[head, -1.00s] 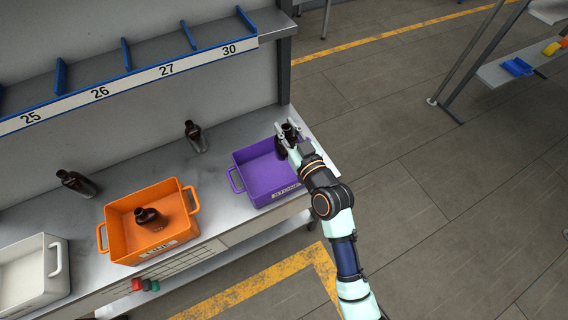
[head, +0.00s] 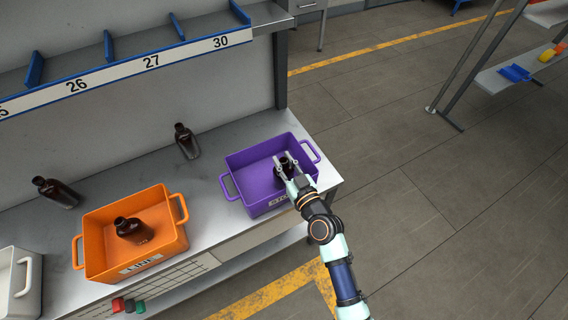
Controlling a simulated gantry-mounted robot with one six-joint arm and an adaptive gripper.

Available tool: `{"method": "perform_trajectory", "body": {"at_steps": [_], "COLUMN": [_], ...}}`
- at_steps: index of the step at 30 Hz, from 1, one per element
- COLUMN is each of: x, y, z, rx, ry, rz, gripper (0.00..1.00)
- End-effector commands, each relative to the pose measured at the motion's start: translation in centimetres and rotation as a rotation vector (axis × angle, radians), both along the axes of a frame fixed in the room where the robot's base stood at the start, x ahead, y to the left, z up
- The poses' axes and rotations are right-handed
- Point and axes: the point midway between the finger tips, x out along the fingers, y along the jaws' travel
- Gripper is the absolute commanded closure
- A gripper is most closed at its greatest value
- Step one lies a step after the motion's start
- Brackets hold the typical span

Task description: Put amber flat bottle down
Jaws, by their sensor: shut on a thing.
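My gripper (head: 287,172) is shut on a dark amber bottle (head: 284,165) with an open neck. In the head view the bottle is over the right part of the purple bin (head: 233,163), upright or nearly so. Its lower part is inside the bin's outline. Whether its base touches the bin floor I cannot tell. My arm hides part of the bin's front wall and its label.
An orange bin (head: 95,232) holds another amber bottle (head: 132,230). Two more amber bottles, one at the back (head: 186,141) and one at the left (head: 56,192), stand on the grey bench. A white bin (head: 26,287) is at the far left. A numbered shelf (head: 150,62) overhangs behind.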

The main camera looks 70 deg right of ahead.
Motion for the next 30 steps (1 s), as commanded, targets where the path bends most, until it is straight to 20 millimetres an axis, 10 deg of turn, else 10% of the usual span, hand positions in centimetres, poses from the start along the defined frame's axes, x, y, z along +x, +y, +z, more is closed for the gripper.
{"method": "perform_trajectory", "body": {"at_steps": [6,7,12,22,30], "x": [0.0,0.0,0.0,0.0,-4.5], "y": [0.0,0.0,0.0,0.0,4.1], "z": [-0.3,-0.3,-0.2,0.4,-0.3], "rx": [-0.001,-0.001,-0.001,0.0,0.002], "ry": [0.0,0.001,0.001,0.0,0.001], "rz": [0.0,0.0,0.0,0.0,-0.003], "gripper": [1.0,0.72,0.49,0.49,0.49]}}
